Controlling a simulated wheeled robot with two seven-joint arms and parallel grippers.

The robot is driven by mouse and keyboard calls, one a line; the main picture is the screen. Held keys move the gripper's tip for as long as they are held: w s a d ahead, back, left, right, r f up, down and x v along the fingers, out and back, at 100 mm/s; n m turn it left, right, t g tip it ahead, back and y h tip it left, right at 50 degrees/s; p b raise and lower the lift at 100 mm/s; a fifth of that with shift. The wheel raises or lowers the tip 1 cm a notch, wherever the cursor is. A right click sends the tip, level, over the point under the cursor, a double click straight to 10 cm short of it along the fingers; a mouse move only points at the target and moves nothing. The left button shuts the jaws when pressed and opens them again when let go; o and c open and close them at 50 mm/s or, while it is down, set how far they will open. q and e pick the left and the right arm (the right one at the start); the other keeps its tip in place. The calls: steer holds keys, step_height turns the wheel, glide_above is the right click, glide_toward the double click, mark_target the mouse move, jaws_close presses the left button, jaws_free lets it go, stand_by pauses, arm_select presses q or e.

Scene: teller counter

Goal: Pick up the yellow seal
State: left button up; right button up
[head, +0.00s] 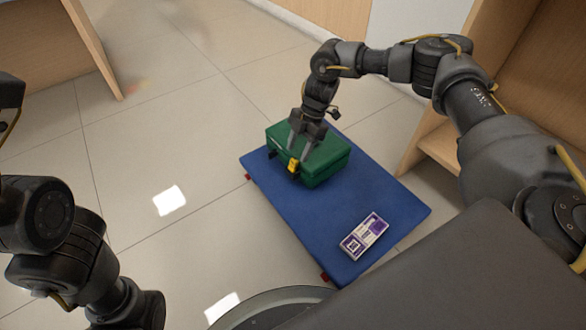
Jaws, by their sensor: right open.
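The yellow seal (293,165) is small and sits at the front side of a green case (325,164), near its upper edge. The case lies on a blue mat (290,209). My right gripper (299,158) points down over the case, with its fingertips close to the seal. Its fingers are apart, and I cannot tell whether they touch the seal. My left arm shows at the lower left, but I cannot make out its fingers.
A white and purple packet (363,236) lies on the near part of the mat. A wooden counter (468,120) stands at the right, and another wooden panel (45,47) at the upper left. The tiled floor (140,135) left of the mat is clear.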

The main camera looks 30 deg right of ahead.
mark_target(294, 160)
steer(key=shift+a+f, duration=0.15)
steer(key=b+x, duration=0.4)
steer(key=x, duration=0.1)
steer(key=shift+w+d+f+b, duration=0.1)
steer(key=shift+d+f+b, duration=0.1)
steer(key=shift+d+b, duration=0.15)
steer(key=shift+a, duration=0.15)
steer(key=shift+r, duration=0.1)
jaws_close()
